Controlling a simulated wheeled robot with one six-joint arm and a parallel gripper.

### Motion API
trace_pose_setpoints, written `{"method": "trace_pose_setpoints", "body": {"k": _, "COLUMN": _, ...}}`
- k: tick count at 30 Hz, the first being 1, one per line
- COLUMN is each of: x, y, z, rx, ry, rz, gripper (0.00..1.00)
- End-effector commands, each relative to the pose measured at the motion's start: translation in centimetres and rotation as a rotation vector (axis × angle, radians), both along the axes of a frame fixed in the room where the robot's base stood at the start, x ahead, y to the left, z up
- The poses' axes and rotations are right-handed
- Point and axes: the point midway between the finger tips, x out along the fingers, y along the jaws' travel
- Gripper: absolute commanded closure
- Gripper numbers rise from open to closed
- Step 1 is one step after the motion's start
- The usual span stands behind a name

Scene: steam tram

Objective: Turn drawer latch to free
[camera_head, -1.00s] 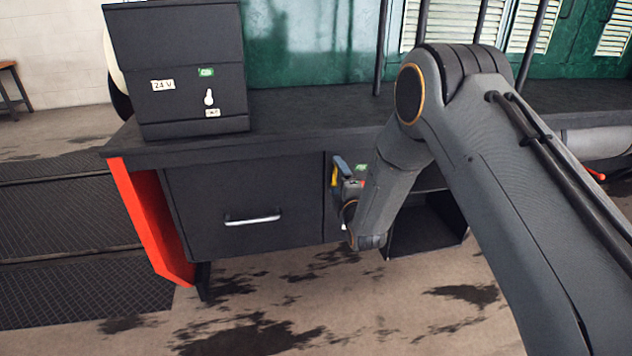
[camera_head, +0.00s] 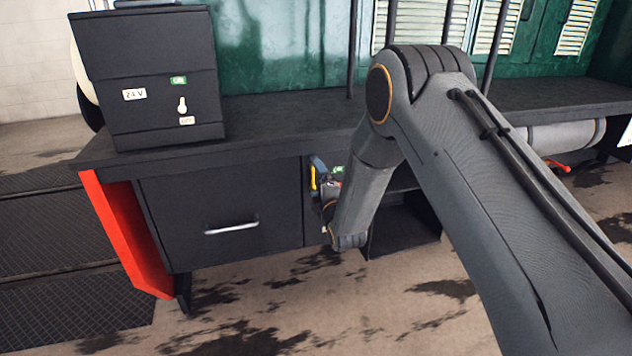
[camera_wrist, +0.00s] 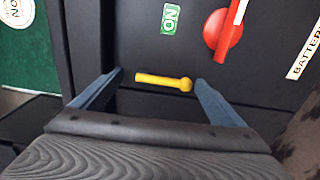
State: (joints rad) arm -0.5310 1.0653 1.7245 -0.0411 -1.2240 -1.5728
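The dark drawer (camera_head: 190,225) with its silver handle (camera_head: 231,226) is closed under the black bench. A yellow lever (camera_head: 313,178) sits just right of the drawer front; it seems to be the latch. In the wrist view the yellow lever (camera_wrist: 160,80) lies nearly level across the picture, with its round end at the right. My gripper (camera_wrist: 158,76) is open, with one blue finger at each end of the lever. I cannot tell whether either finger touches it. In the head view my gripper (camera_head: 320,168) is partly hidden by my wrist.
A green ON label (camera_wrist: 170,18) and a red rotary handle (camera_wrist: 222,35) are close to the lever, with a BATTERY label (camera_wrist: 304,52) at right. A black 24 V box (camera_head: 150,75) stands on the bench (camera_head: 290,110). A red panel (camera_head: 120,230) is at the bench's left end.

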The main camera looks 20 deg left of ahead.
Motion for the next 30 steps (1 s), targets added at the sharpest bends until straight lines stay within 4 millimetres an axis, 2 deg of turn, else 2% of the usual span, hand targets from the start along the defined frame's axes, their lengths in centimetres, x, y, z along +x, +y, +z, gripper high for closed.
{"method": "trace_pose_setpoints", "body": {"k": 5, "x": -0.5, "y": -0.2, "z": -0.1, "rx": 0.000, "ry": 0.002, "rz": 0.001, "gripper": 0.07}}
{"method": "trace_pose_setpoints", "body": {"k": 19, "x": -6.0, "y": -4.0, "z": -0.1, "rx": -0.001, "ry": 0.002, "rz": -0.002, "gripper": 0.07}}
{"method": "trace_pose_setpoints", "body": {"k": 30, "x": -6.6, "y": -4.4, "z": 0.0, "rx": 0.000, "ry": 0.000, "rz": -0.003, "gripper": 0.07}}
